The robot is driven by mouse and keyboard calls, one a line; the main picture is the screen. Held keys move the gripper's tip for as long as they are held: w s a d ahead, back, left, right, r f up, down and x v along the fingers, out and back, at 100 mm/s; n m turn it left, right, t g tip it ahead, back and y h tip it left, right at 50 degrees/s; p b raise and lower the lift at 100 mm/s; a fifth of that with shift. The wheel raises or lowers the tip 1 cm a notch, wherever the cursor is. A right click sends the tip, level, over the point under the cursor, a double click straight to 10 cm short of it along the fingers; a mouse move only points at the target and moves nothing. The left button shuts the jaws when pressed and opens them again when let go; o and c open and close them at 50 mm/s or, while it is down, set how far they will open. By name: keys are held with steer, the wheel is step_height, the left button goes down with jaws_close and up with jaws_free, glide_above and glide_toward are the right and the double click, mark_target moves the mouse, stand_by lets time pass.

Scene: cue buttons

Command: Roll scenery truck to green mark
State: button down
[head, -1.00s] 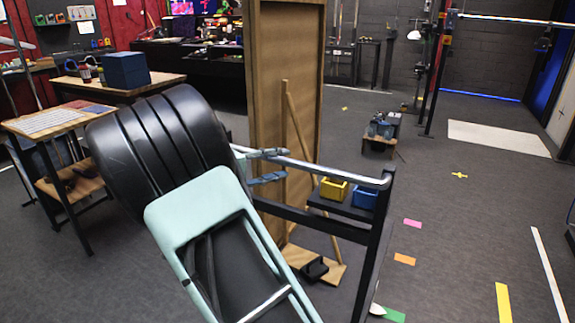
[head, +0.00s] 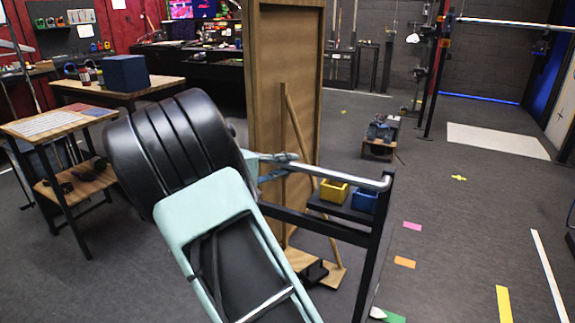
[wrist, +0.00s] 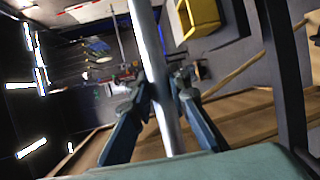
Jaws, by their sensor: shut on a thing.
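The scenery truck has a dark frame (head: 372,255) with a silver push bar (head: 345,178). It carries a tall brown wooden flat (head: 285,90) with a diagonal brace. My gripper (head: 285,166) is at the left part of the bar, partly hidden by my arm. In the wrist view its two blue fingers (wrist: 160,100) lie on either side of the silver bar (wrist: 158,70), shut around it. The green mark (head: 393,316) is on the floor at the bottom edge, just right of the truck's near post and partly cut off.
A yellow bin (head: 333,190) and a blue bin (head: 364,198) sit on the truck's shelf. Pink (head: 412,226), orange (head: 404,262) and yellow (head: 503,304) marks lie on the floor to the right. A small stand (head: 379,145) is behind. A wooden table (head: 40,128) stands left.

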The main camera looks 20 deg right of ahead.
steer(key=shift+d, duration=0.1)
steer(key=shift+w+d+f, duration=0.1)
steer(key=shift+w+d, duration=0.6)
steer(key=shift+d, duration=0.05)
steer(key=c, duration=1.8)
jaws_free()
steer(key=shift+s+a, duration=0.15)
steer(key=v, duration=1.2)
